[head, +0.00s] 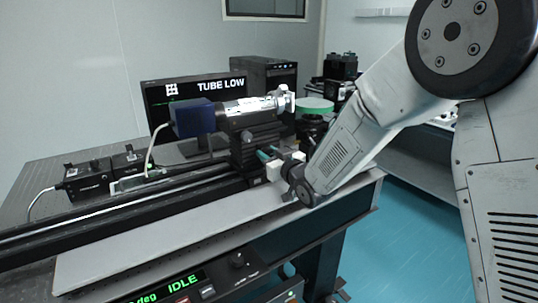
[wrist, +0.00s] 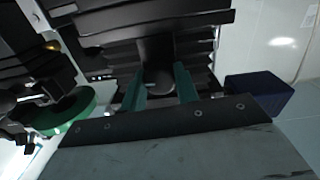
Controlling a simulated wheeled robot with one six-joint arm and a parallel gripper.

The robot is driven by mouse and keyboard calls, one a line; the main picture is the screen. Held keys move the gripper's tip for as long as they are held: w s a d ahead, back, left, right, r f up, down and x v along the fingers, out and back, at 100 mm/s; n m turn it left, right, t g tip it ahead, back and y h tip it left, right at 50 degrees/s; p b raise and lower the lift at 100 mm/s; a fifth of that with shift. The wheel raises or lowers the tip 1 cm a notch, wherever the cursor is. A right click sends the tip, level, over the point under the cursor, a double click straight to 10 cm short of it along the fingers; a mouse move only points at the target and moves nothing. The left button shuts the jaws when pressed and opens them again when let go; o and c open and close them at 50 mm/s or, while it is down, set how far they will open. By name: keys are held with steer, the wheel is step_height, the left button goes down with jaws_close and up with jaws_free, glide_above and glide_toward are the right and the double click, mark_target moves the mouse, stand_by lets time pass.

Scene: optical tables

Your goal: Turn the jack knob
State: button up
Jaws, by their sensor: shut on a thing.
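The jack knob (wrist: 160,82) is a dark rounded knob on the front of a black stepped jack (wrist: 150,22) in the wrist view. My gripper (wrist: 160,90) has two teal fingers, one on each side of the knob, and is shut on it. In the head view my gripper (head: 266,155) reaches in from the right to the base of the black mount (head: 245,150) under the tube. The knob itself is hidden there by the fingers and wrist. Whether the knob is turned cannot be told.
A long black rail (head: 120,205) runs along the table. A tube with a blue box (head: 192,118) sits above the mount. A front panel display (head: 170,289) reads "IDLE".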

steer(key=m, duration=1.5)
steer(key=shift+d+f, duration=0.1)
steer(key=m, duration=1.4)
steer(key=shift+m, duration=0.3)
steer(key=o, duration=1)
steer(key=shift+c, duration=0.2)
